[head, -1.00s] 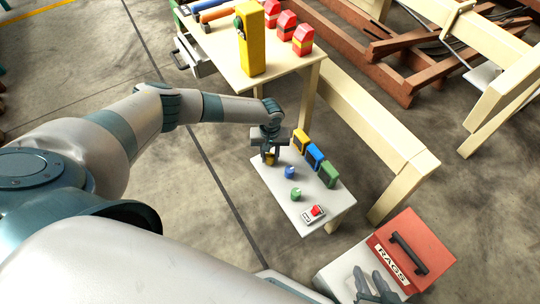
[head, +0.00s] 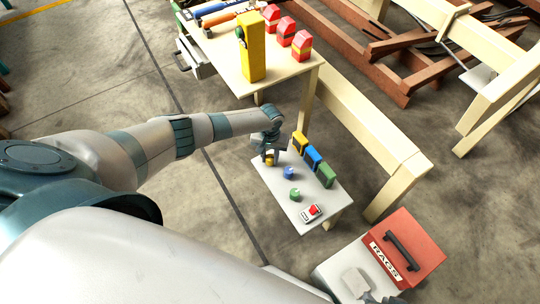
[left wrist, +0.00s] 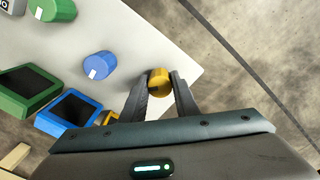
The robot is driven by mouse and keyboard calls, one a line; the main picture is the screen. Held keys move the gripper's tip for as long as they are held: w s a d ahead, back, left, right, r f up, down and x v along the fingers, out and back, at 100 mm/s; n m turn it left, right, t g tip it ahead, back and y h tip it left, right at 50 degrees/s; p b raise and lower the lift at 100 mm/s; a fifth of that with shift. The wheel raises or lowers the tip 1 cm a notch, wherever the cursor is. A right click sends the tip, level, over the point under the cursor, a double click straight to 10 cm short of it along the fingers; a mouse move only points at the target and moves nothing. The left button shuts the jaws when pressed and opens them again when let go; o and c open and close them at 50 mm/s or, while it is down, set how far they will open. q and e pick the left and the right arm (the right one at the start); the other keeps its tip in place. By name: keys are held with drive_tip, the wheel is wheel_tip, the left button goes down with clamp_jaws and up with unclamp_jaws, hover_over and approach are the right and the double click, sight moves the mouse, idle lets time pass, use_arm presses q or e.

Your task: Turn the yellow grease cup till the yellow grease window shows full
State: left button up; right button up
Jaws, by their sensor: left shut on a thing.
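The yellow grease cup (head: 269,161) is a small round knob at the far left corner of the small pale table. It also shows in the left wrist view (left wrist: 158,82). My left gripper (head: 270,156) is shut on it, with one finger on each side in the wrist view (left wrist: 159,88). The yellow grease window (head: 300,142) stands at the table's back edge. Its level cannot be read; in the wrist view the gripper mostly hides it (left wrist: 110,117). My right gripper (head: 372,290) is partly in view at the bottom, its jaws unclear.
Blue (head: 289,172) and green (head: 294,195) cups, blue (head: 313,157) and green (head: 327,175) windows and a red switch (head: 312,211) share the small table (head: 310,190). A red RAGS box (head: 415,245) is at lower right. A workbench (head: 225,62) stands behind.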

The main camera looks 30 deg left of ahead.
use_arm(q)
drive_tip(key=shift+m, duration=1.5)
use_arm(e)
drive_tip(key=shift+s+d, duration=0.3)
use_arm(q)
drive_tip(key=o, duration=1.1)
drive_tip(key=shift+c, duration=0.2)
use_arm(e)
drive_tip(key=shift+d, duration=0.1)
